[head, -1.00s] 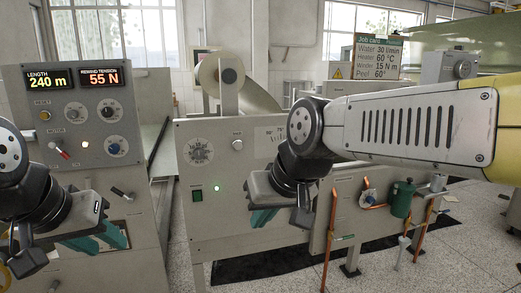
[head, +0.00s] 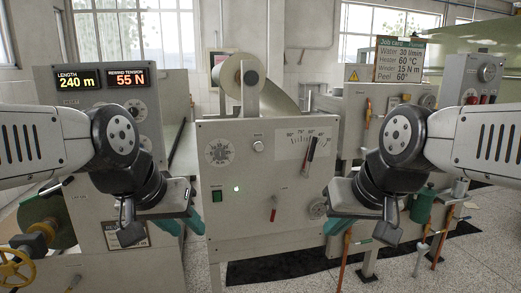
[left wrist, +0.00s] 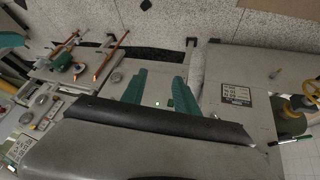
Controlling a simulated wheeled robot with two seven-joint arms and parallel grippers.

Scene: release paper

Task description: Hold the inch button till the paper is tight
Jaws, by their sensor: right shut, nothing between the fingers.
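The grey middle machine (head: 240,232) carries a pale roll (head: 240,72) on top, with a pale sheet (head: 277,101) sloping down behind it to the right. The labels are too small to read, so I cannot tell which is the inch button. My left gripper (head: 188,221) is open and empty, left of the panel; its teal fingers stand apart in the left wrist view (left wrist: 158,90). My right gripper (head: 346,236) is shut and empty, at the panel's right.
The left console (head: 100,112) shows 240 m and 55 N. The panel also has a dial (head: 219,152), a scale with a lever (head: 310,149) and a red-handled lever (head: 273,212). Copper pipes (head: 344,262) stand at the right. The space before the panel's middle is free.

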